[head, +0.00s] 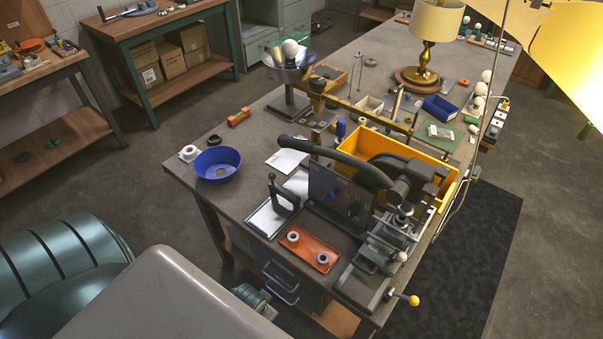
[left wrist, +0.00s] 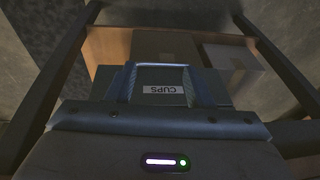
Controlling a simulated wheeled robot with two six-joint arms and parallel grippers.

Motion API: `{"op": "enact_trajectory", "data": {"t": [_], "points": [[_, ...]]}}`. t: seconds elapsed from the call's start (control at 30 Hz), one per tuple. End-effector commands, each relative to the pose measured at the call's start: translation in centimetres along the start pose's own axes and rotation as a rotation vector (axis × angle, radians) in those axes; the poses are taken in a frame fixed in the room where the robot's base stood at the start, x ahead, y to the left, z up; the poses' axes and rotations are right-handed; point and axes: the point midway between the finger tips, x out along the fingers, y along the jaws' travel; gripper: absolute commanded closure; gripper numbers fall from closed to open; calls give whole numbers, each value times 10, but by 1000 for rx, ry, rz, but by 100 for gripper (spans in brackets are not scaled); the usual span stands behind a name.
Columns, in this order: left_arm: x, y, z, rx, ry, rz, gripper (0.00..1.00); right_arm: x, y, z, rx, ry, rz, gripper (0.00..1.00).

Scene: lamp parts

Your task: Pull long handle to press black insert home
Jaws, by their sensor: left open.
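A bench press (head: 400,220) with grey metal parts stands at the near right corner of the workbench. A long, thick black curved handle (head: 340,160) reaches left from it, above a dark upright panel (head: 338,194). A thin lever with a yellow knob (head: 413,300) sticks out at the press's lower front. I cannot make out the black insert. My left gripper (left wrist: 158,82) is open in the left wrist view, its two bluish fingers apart at either side of a label reading CUPS (left wrist: 163,89). It is away from the long handle. My right gripper is not in view.
An orange tray (head: 296,252) with two pale round parts lies left of the press. A yellow bin (head: 360,139) stands behind it. A blue bowl (head: 218,164) sits near the bench's left edge. Cardboard boxes (left wrist: 229,62) show beneath in the left wrist view.

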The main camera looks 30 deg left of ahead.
Motion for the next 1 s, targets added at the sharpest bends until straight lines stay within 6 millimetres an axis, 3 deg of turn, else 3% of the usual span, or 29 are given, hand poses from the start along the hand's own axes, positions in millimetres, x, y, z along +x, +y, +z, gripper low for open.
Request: {"op": "enact_trajectory", "data": {"t": [0.03,0.1,0.33,0.4,0.77,1.0], "points": [[-34,-3,-14,9,21,-2,53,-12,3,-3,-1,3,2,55],[-70,-7,-29,26,45,-3,53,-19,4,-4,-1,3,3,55],[-179,-25,-80,195,209,-15,53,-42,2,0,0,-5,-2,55],[-200,-32,-98,295,291,-22,53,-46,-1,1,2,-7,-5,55],[-250,-70,-188,818,750,-132,53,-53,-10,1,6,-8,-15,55],[-286,-119,-245,1113,1076,-336,53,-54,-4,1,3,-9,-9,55]]}}
